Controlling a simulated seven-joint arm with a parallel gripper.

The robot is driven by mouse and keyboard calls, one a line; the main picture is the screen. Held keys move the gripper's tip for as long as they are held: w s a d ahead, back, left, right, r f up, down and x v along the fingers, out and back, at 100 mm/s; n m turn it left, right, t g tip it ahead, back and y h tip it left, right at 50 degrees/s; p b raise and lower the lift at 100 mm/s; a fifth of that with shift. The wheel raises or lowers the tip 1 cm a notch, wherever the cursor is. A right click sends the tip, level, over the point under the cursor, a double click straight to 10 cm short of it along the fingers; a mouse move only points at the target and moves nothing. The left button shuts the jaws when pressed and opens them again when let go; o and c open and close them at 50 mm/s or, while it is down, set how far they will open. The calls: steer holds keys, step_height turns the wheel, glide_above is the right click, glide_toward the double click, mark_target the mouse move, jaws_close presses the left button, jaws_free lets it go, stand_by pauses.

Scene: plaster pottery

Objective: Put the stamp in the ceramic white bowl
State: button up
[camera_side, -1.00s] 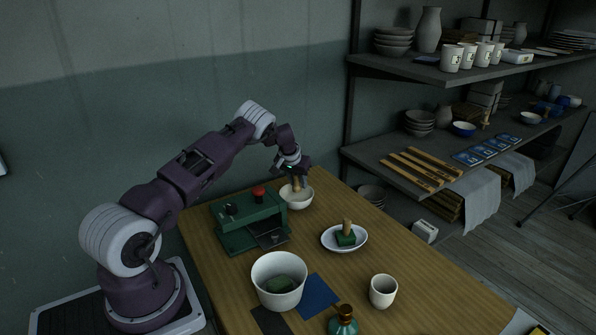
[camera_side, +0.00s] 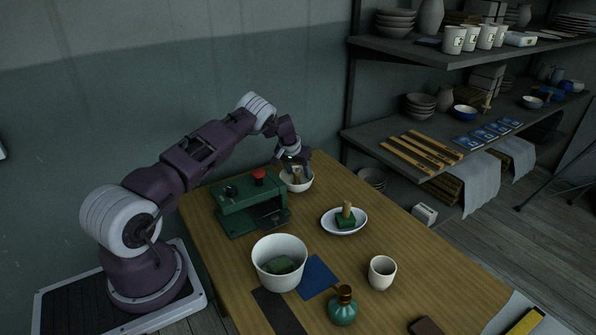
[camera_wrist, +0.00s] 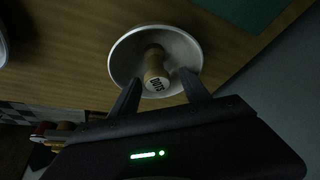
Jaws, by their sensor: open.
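A small wooden stamp with a dark-lettered end stands in a white bowl (camera_side: 305,184). The wrist view shows this stamp (camera_wrist: 156,72) inside the bowl (camera_wrist: 120,58). My gripper (camera_side: 298,170) is at the bowl, over its inside. In the wrist view my gripper (camera_wrist: 160,76) is open, with one finger on each side of the stamp; contact cannot be told. A second stamp (camera_side: 346,215) with a green base and wooden handle stands on a white oval dish (camera_side: 358,226). A larger white bowl (camera_side: 279,272) at the front holds a green block.
A green press (camera_side: 249,204) with a red knob stands just left of the bowl. A cup (camera_side: 382,272), a teal bottle (camera_side: 342,306) and a blue sheet (camera_side: 318,277) lie toward the front. The table's middle right is clear. Shelves (camera_side: 420,150) stand behind.

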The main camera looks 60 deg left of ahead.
mark_target(298, 169)
stand_by(0.3)
step_height(298, 169, up, 7)
steer(key=d+r+t+h, duration=0.1)
steer(key=d+r, duration=1.1)
steer(key=r, duration=0.5)
steer(key=s+d+r+m+h, duration=0.2)
steer(key=s+d+r, duration=0.4)
steer(key=d+r, duration=0.5)
steer(key=s+d+r+m, duration=0.2)
steer(key=s+d+r, duration=0.3)
steer(key=s+d, duration=0.65)
steer(key=s+d+f+m, duration=0.1)
steer(key=s+d+f, duration=0.1)
steer(key=s, duration=0.8)
steer(key=s+d+f+m, duration=0.1)
steer(key=s+d, duration=0.4)
steer(key=s, duration=0.6)
steer(key=shift+d+f+m+t, duration=0.15)
steer(key=shift+f+m+t, duration=0.2)
steer(key=shift+f, duration=0.3)
